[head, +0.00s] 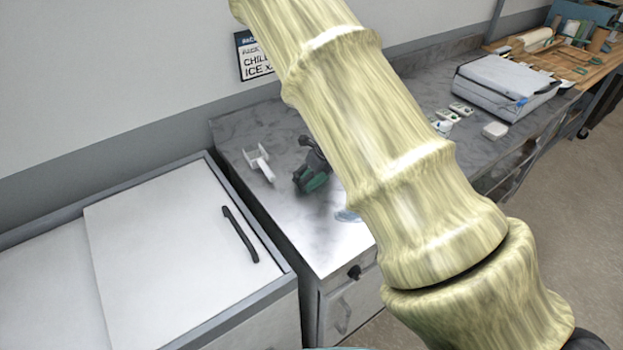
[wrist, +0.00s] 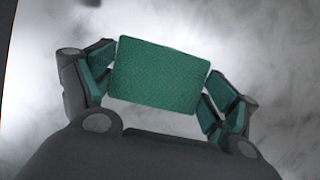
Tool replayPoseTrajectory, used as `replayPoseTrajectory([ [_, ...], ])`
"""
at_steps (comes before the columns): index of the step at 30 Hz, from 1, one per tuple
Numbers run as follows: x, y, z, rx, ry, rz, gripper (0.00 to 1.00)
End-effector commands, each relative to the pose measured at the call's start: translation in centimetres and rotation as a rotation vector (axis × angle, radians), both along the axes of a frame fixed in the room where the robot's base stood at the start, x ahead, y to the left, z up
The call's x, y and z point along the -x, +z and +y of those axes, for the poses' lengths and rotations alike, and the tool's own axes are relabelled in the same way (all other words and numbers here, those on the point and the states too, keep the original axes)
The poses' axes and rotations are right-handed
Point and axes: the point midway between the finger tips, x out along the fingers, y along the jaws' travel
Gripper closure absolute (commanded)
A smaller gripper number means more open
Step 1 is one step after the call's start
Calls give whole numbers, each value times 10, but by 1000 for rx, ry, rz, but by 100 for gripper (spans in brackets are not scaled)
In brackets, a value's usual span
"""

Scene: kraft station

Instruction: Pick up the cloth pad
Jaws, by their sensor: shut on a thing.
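The cloth pad (wrist: 158,76) is a green, textured rectangle that sits slightly tilted between the two fingers in the wrist view. My gripper (wrist: 157,92) is shut on it, with one finger at its left edge and the other at its right edge. In the head view my gripper (head: 311,170) is small, dark and green over the grey marbled counter, partly behind my arm. I cannot tell the pad from the green finger linings there, nor whether it is clear of the counter.
A white bracket-like object (head: 259,163) lies left of my gripper on the counter (head: 240,128). A white lidded chest (head: 165,255) stands at left. Farther right are a grey box (head: 505,85), small containers (head: 495,130) and a cluttered wooden bench (head: 540,62). My arm hides the counter's middle.

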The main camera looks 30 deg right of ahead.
Motion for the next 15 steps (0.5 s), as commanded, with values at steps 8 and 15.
replayPoseTrajectory([
  [8,0,3,0,0,0,0,33],
  [15,0,30,0,0,1,-1,33],
])
